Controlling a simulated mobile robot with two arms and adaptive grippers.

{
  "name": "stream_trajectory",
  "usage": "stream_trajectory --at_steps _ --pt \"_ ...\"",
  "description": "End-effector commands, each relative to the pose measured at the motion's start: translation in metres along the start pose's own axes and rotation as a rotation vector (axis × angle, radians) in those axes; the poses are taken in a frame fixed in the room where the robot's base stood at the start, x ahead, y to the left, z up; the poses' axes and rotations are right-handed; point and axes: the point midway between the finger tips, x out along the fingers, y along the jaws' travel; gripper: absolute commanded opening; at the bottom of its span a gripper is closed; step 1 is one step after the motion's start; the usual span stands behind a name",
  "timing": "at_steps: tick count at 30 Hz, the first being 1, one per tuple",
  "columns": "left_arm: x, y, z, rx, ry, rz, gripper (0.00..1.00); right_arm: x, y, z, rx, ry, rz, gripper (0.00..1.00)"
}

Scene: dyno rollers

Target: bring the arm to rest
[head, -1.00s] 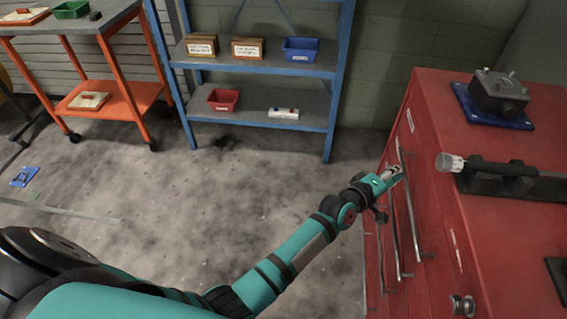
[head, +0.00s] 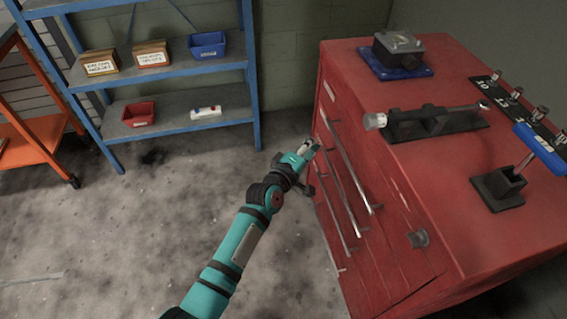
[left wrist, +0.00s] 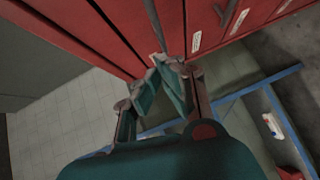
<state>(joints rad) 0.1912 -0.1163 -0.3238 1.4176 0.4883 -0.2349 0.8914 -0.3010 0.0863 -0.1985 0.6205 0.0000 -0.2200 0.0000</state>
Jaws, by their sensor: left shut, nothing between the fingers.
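My left arm, teal and black, reaches from the bottom of the head view toward the red tool cabinet (head: 375,215). My left gripper (head: 309,149) is beside the cabinet's drawer front, close to the upper ends of the long drawer handles (head: 345,185). In the left wrist view its fingertips (left wrist: 168,62) meet with nothing between them, and the red drawer fronts (left wrist: 95,30) lie just beyond. I cannot tell whether the fingers touch a handle. My right gripper is not in view.
The cabinet top holds a grey box on a blue base (head: 400,55), a black fixture with a rod (head: 435,120), a black holder (head: 498,187) and a socket rail (head: 515,98). A blue shelf (head: 180,75) stands behind with bins. Floor left of the arm is clear.

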Motion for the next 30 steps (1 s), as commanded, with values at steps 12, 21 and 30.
stream_trajectory --at_steps 12,21,30 --pt "-0.073 -0.002 0.000 0.002 0.000 -0.004 0.00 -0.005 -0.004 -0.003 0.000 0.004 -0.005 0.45" --pt "-0.086 -0.002 0.000 0.002 -0.001 -0.003 0.00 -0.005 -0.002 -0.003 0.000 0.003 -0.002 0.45" --pt "-0.098 -0.097 0.007 0.151 -0.020 -0.193 0.00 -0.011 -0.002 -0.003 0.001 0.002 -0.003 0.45"
